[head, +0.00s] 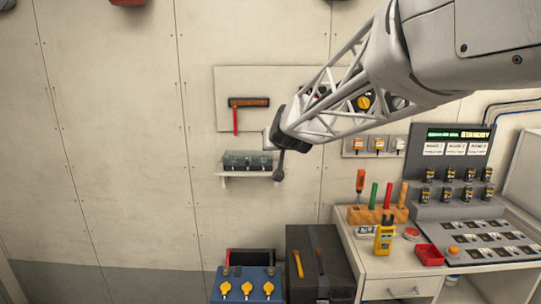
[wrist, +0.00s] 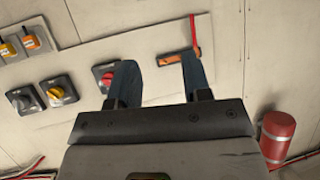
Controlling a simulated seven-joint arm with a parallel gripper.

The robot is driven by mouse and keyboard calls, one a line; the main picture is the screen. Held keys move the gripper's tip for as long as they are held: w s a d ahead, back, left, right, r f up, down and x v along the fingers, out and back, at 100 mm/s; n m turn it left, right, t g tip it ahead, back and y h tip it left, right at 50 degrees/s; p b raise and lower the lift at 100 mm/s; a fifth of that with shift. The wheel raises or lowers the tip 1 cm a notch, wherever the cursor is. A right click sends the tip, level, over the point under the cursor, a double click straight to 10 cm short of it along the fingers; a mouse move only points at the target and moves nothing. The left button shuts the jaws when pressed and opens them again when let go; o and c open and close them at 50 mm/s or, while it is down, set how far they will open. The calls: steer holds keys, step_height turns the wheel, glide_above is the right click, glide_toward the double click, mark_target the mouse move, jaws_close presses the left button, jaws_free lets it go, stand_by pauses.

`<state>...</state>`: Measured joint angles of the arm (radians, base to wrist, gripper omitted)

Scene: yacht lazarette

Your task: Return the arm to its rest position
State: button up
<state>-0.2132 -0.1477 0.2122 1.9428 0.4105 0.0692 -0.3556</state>
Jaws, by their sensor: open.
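My arm reaches in from the upper right of the head view, its white lattice link slanting down to the left across the wall panel. My gripper (head: 275,155) is at its end, in front of the wall near a small shelf. In the wrist view my gripper (wrist: 160,78) shows two dark fingers spread apart with nothing between them. The fingers point toward the wall panel (wrist: 140,70), which carries rotary switches and a hammer. No object is held.
A red-handled hammer (head: 249,102) hangs on the panel above a shelf (head: 248,174) bearing a dark case. Below are a blue box (head: 246,291), a black case (head: 320,245) and a workbench (head: 395,270) with tools. A red cylinder (wrist: 277,135) is on the wrist view's right.

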steer(key=s+d+f+g+h, duration=0.1)
steer(key=s+d+f+g, duration=0.2)
steer(key=s, duration=1.2)
steer(key=s+d+f+m+g+h, duration=0.1)
steer(key=s+d+f+g, duration=0.2)
steer(key=s+d+f, duration=0.4)
steer(key=s+d+f+m+g+h, duration=0.1)
steer(key=s+d+f+g, duration=0.2)
steer(key=s, duration=2)
steer(key=d+f, duration=0.2)
steer(key=d, duration=0.2)
